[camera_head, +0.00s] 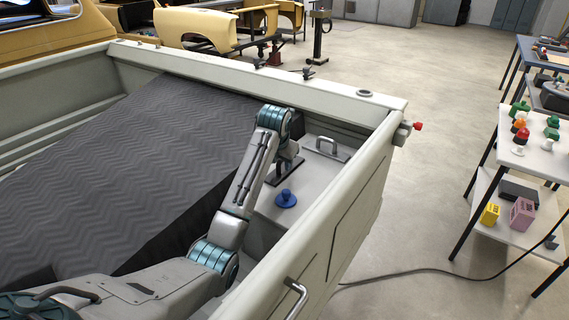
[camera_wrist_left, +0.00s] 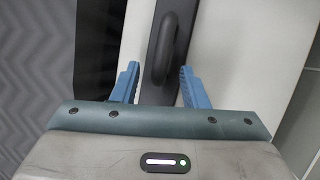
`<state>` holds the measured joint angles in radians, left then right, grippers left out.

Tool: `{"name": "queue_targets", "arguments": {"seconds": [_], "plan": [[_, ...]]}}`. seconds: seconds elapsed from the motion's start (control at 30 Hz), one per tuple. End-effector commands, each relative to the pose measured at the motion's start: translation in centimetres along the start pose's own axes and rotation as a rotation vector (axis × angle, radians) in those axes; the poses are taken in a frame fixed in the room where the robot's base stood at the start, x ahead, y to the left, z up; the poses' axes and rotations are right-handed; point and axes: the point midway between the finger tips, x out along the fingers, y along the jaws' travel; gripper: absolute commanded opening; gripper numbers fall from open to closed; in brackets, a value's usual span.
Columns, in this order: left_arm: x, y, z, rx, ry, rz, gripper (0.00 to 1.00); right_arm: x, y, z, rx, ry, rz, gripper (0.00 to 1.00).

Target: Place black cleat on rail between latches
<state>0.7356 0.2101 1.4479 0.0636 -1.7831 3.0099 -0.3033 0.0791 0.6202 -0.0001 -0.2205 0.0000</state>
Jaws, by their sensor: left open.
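In the left wrist view the cleat (camera_wrist_left: 168,45) stands between two blue fingertips. My left gripper (camera_head: 286,166) is low over it, fingers apart on either side of the loop; whether they touch it I cannot tell. The pale rail (camera_head: 210,66) runs along the bed's far wall. My right gripper is not in view.
A dark ridged mat (camera_head: 130,160) covers the left of the bed. The near side wall (camera_head: 345,225) rises beside my arm.

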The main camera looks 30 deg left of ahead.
Motion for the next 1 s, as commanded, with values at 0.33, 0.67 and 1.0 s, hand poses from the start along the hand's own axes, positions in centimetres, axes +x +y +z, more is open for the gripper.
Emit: {"name": "queue_targets", "arguments": {"seconds": [0.33, 0.67, 1.0], "plan": [[1.6, 0.0, 0.0, 0.000, -0.002, 0.001, 0.40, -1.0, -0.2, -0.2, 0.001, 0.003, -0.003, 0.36], [1.6, 0.1, 0.0, 0.000, -0.002, 0.001, 0.00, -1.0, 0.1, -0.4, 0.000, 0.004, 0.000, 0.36], [1.5, 0.1, 0.0, 0.000, -0.001, 0.001, 0.00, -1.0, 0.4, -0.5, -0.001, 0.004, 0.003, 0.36]]}}
